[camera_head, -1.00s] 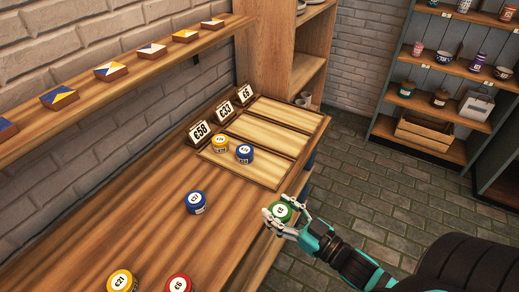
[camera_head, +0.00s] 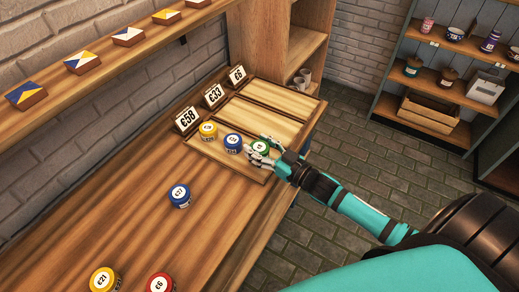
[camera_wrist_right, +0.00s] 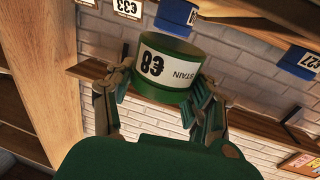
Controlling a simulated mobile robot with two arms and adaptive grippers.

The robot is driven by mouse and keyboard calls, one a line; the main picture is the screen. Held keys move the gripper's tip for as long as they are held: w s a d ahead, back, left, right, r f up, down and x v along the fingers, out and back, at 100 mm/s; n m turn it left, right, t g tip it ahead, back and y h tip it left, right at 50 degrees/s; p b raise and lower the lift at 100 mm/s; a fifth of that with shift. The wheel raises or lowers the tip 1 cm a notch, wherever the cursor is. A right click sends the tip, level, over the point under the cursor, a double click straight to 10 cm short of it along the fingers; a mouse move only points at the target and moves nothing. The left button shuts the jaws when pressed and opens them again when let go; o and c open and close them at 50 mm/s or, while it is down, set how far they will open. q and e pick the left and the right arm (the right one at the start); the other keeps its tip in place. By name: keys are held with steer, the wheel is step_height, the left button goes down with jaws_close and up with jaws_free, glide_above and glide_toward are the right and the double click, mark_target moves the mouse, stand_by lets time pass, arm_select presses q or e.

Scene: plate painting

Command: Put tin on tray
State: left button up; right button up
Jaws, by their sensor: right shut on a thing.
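A green tin (camera_head: 260,146) with a white label is between the fingers of my right gripper (camera_head: 259,153). In the right wrist view the green tin (camera_wrist_right: 168,72) shows large, with the gripper's fingers (camera_wrist_right: 160,103) closed on both its sides. In the head view it is at the right end of the nearest compartment of the wooden tray (camera_head: 214,153). Whether it touches the tray I cannot tell. A yellow tin (camera_head: 208,131) and a blue tin (camera_head: 233,143) stand in that same compartment, left of the green one. My left gripper is not in view.
Price signs (camera_head: 187,119) stand along the tray's back edge. The two farther compartments are empty. Another blue tin (camera_head: 179,196), a yellow-orange tin (camera_head: 104,280) and a red tin (camera_head: 160,284) stand on the wooden counter (camera_head: 120,225). A wall shelf (camera_head: 110,68) holds colored blocks.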

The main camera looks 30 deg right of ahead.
mark_target(260, 151)
steer(key=shift+w+d+f, duration=0.1)
steer(key=shift+w+d, duration=0.25)
steer(key=shift+w, duration=0.2)
step_height(260, 151, down, 2)
steer(key=shift+f, duration=0.75)
steer(key=o, duration=1.3)
steer(key=shift+f, duration=0.1)
steer(key=shift+c, duration=0.2)
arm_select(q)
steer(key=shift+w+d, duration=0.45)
arm_select(e)
steer(key=shift+s, duration=0.1)
